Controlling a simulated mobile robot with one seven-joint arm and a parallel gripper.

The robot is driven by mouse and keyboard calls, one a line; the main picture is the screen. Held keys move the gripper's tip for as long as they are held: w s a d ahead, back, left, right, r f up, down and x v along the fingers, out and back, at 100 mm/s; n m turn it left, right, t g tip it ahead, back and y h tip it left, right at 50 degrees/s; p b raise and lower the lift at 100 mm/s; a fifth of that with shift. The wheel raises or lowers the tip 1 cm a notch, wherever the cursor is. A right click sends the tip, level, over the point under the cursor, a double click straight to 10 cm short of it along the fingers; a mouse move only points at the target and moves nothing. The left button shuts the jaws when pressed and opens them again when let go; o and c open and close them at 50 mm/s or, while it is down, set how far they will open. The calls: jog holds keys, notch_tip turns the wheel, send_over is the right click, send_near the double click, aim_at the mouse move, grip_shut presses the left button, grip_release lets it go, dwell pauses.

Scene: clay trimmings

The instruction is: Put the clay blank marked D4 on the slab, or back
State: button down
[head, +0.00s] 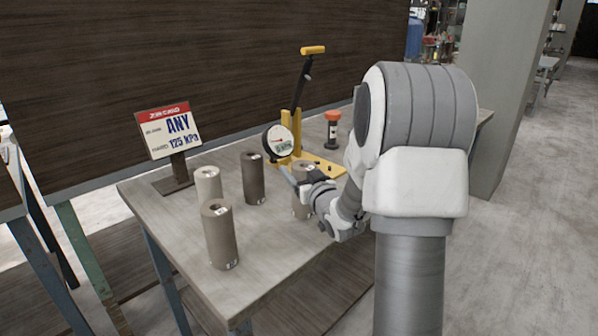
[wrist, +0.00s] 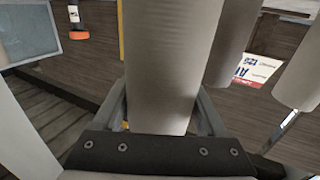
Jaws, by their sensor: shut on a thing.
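My gripper (head: 303,186) is over the table's right part, shut on a grey-brown clay cylinder (head: 299,208). In the wrist view this cylinder (wrist: 170,60) stands between the two fingers (wrist: 163,112). I cannot tell whether its base touches the table. Other clay cylinders stand upright on the table: a brown one at the front (head: 220,240), a paler one behind it (head: 208,184) and a dark one (head: 253,180). Small labels show on them but are too small to read, so I cannot tell which is D4. I cannot make out a separate slab.
A yellow lever stand (head: 297,130) with a round gauge (head: 279,140) is behind my gripper. An orange-topped black item (head: 332,130) stands beside it. A sign (head: 170,130) reading "ANY" and "125 kPa" is at the table's (head: 160,215) back left.

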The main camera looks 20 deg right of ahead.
jog(key=shift+c, duration=1.9)
grip_release()
jog(key=shift+f, duration=0.15)
jog(key=o, duration=0.4)
jog(key=shift+r+p, duration=0.35)
jog(key=s, duration=1.2)
jog(key=shift+a+f+p, duration=0.1)
jog(key=shift+a+p, duration=0.15)
jog(key=shift+p, duration=0.1)
